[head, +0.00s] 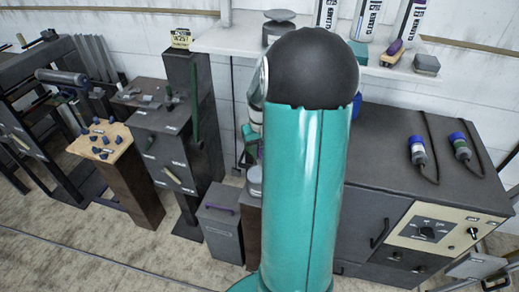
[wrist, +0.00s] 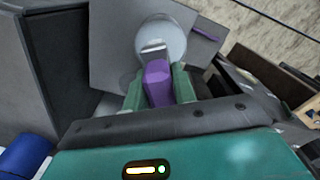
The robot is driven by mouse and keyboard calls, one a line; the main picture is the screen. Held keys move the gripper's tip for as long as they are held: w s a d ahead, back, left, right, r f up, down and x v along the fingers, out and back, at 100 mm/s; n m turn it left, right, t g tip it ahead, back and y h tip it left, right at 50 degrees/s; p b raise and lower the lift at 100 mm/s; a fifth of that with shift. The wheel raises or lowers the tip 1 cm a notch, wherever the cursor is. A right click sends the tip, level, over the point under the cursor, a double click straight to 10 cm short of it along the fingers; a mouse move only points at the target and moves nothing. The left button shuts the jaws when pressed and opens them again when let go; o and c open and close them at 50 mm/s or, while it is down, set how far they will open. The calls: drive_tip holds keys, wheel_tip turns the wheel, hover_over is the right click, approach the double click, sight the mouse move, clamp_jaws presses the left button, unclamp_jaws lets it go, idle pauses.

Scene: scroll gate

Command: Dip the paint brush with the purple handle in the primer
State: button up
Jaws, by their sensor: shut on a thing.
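In the wrist view my gripper (wrist: 159,88) has its green fingers closed on the purple handle of the paint brush (wrist: 157,76). The brush points away from the gripper, and its pale metal end (wrist: 153,47) overlaps a round light-grey pot (wrist: 171,36). I cannot tell whether the bristles are inside the pot or above it. In the head view a grey pot (head: 254,176) shows beside my teal arm, which hides most of the gripper and brush. No primer label is readable.
A grey bin (head: 221,232) with a purple handle stands on the floor to the left. A dark cabinet (head: 378,150) with blue-capped tools (head: 418,150) is at right. A white shelf (head: 225,42) runs behind. A wooden stand (head: 105,143) holds small blue parts.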

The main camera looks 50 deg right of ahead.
drive_tip(key=shift+f, duration=2.6)
drive_tip(key=shift+f, duration=0.5)
drive_tip(key=shift+r, duration=3.5)
